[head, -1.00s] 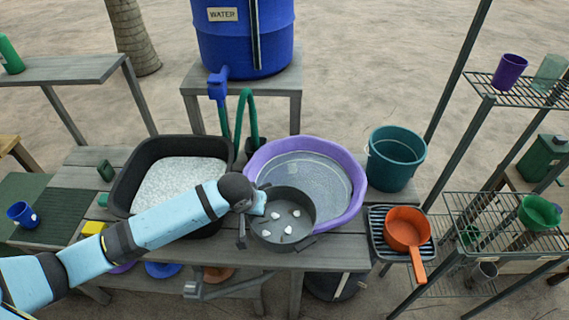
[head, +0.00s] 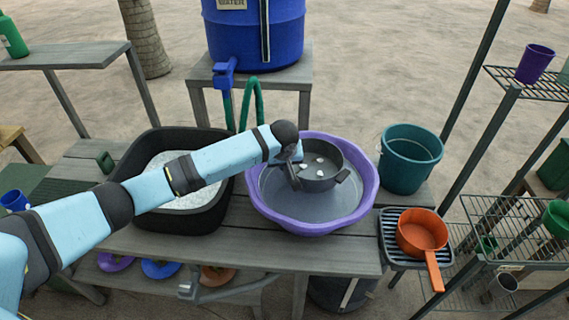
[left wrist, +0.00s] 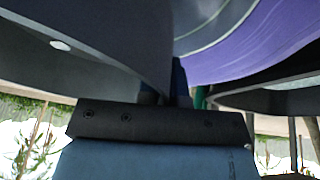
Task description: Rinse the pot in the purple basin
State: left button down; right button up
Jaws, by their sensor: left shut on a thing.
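The dark grey pot (head: 319,184) is over the far part of the purple basin (head: 373,187) in the head view, with several small white bits inside it. The basin holds greyish water (head: 300,212). My left gripper (head: 293,168) is shut on the pot at its left side. Whether the pot's bottom touches the water cannot be told. In the left wrist view the pot wall (left wrist: 110,45) fills the upper left, with the purple basin (left wrist: 250,45) beside it. My right gripper is not in view.
A black tub (head: 140,205) with white foam stands left of the basin. A teal bucket (head: 408,160) and an orange saucepan (head: 420,232) on a dark rack are to the right. The blue water barrel (head: 225,35) stands behind, with its tap (head: 223,72) and green hose (head: 258,100).

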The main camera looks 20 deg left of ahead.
pick_arm(q)
notch_tip(320, 180, down, 10)
jog(key=b, duration=1.1)
jog(key=shift+f, duration=0.15)
jog(key=shift+f+b, duration=0.55)
jog(key=shift+b, duration=0.05)
jog(key=shift+f, duration=0.2)
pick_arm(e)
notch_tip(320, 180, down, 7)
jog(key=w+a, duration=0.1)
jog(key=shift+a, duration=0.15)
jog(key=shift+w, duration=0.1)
pick_arm(q)
jog(key=shift+f, duration=0.1)
jog(key=shift+f, duration=0.35)
jog(key=shift+f, duration=0.1)
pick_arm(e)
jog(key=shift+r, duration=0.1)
